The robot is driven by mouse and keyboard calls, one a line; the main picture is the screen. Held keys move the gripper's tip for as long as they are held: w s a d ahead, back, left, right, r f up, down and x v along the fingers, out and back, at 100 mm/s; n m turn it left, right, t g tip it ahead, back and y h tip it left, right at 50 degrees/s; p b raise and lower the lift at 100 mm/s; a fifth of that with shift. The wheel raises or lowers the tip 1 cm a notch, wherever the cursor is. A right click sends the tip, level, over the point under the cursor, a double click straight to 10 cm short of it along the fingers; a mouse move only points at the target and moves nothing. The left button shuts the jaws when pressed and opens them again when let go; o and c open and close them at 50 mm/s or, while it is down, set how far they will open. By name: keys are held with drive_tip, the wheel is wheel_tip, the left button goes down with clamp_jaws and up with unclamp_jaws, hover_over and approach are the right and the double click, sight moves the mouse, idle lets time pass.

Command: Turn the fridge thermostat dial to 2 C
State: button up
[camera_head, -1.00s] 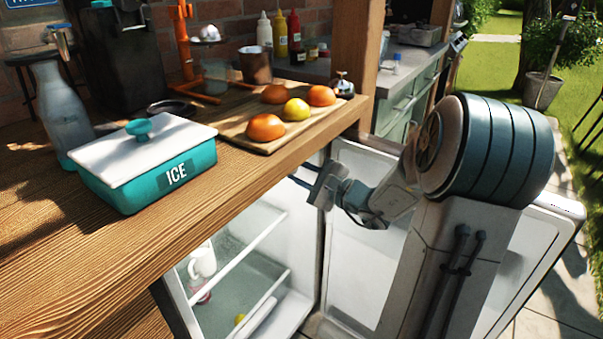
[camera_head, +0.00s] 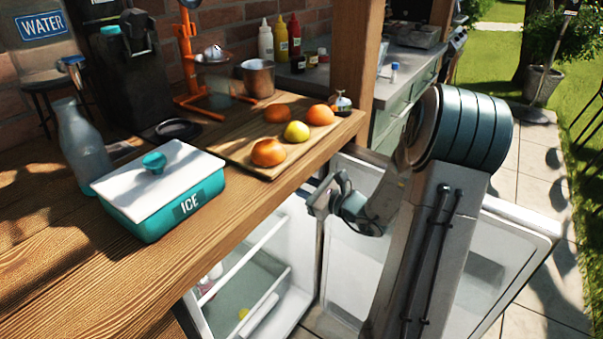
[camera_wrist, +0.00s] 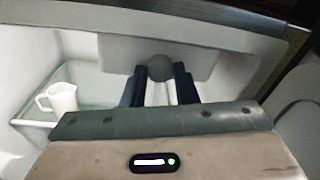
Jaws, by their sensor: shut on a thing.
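The thermostat dial (camera_wrist: 160,67) is a small round grey knob on a pale housing (camera_wrist: 200,58) inside the fridge, in the wrist view. My gripper (camera_wrist: 160,82) is shut on the dial, with one dark finger on each side of it. The dial's markings and setting cannot be read. The open fridge (camera_head: 262,270) stands below the wooden counter in the head view. My arm reaches into it from the right, and the counter edge hides the fingertips and the dial there.
The fridge door (camera_head: 505,255) stands open behind and right of my arm. A white jug (camera_wrist: 58,98) stands on a shelf at left in the wrist view. The wooden counter (camera_head: 150,275) overhangs the fridge and carries a teal ice box (camera_head: 165,205).

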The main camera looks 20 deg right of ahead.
drive_tip(key=shift+r+m+p, duration=0.1)
drive_tip(key=shift+m+p, duration=1.6)
drive_tip(key=shift+p, duration=0.4)
drive_tip(key=o, duration=1)
drive_tip(key=p+v, duration=0.1)
drive_tip(key=v, duration=1.3)
drive_tip(key=shift+w+r, duration=0.1)
